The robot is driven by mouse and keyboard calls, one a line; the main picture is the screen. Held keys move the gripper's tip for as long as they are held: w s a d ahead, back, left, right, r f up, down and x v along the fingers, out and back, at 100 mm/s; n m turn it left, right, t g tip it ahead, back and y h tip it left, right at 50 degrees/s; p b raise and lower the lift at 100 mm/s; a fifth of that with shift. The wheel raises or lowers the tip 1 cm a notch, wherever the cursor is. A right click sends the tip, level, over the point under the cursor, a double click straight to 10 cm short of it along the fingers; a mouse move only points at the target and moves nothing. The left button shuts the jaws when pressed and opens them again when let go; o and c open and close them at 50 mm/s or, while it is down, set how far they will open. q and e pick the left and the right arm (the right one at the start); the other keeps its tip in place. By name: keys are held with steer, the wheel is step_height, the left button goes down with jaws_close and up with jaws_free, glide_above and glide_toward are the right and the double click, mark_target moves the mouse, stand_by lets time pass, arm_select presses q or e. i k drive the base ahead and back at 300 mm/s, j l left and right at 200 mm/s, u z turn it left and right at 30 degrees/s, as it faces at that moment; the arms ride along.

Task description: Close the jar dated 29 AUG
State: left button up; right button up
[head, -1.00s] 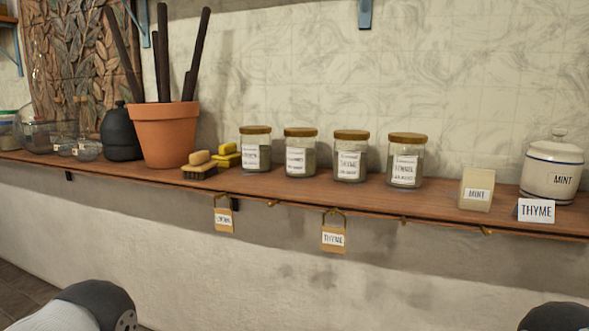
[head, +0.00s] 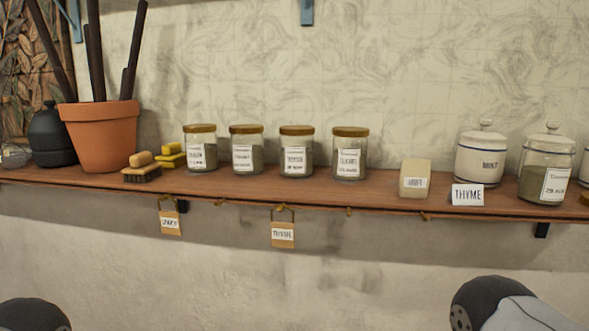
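A clear glass jar (head: 538,186) with a knobbed glass lid (head: 549,138) stands upright on the shelf at the right of the head view. It holds a green-brown filling, and its white label seems to read 29 AUG, though the print is small. The lid sits on top; I cannot tell how it is fastened. Several other glass jars with wooden lids, such as the one at the left of their row (head: 201,150), have date lines too small to read surely. Neither gripper is in view; only rounded parts of my arms show along the bottom edge.
A wooden shelf (head: 330,191) runs along the wall. A white MINT pot (head: 480,160), a THYME card (head: 467,195) and a MINT packet (head: 415,180) stand left of the glass-lidded jar. A brown item (head: 585,199) is cut off at the right edge. Tags hang below the shelf.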

mark_target(547, 167)
steer(key=l+z, duration=0.1)
steer(key=z, duration=1.4)
steer(key=i+j, duration=0.05)
